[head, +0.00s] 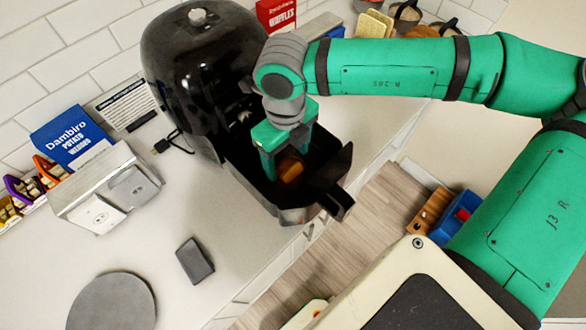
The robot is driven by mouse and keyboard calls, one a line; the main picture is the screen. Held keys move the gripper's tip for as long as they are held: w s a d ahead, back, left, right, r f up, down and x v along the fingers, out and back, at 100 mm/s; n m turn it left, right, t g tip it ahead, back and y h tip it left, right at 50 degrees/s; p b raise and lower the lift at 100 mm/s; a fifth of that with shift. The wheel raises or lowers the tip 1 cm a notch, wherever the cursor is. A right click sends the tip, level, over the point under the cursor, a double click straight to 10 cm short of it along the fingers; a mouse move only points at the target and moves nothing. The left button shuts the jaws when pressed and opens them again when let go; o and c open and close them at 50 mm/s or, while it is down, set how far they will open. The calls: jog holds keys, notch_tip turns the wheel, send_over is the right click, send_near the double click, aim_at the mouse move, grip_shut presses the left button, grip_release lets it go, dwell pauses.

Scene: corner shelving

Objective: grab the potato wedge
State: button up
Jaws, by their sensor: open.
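The potato wedge (290,169) is a small orange-brown piece inside the open black drawer (287,215) of the air fryer (200,65). My gripper (284,165) reaches down into the drawer, with its green fingers around or just above the wedge. The fingers are open. The near finger and the drawer walls hide part of the wedge, so I cannot tell whether a finger touches it.
A blue potato wedges box (70,138) stands behind a white toaster-like appliance (108,190) on the left. A dark round plate (110,302) and a small dark block (195,261) lie on the counter. The drawer handle (337,185) points toward the counter's edge.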

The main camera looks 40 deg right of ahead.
aim_at(291, 169)
jog(key=f, duration=0.3)
jog(key=d+f, duration=0.1)
jog(key=shift+s+f, duration=0.3)
jog(key=shift+f, duration=0.1)
jog(key=shift+w, duration=0.1)
jog(key=c, duration=1.1)
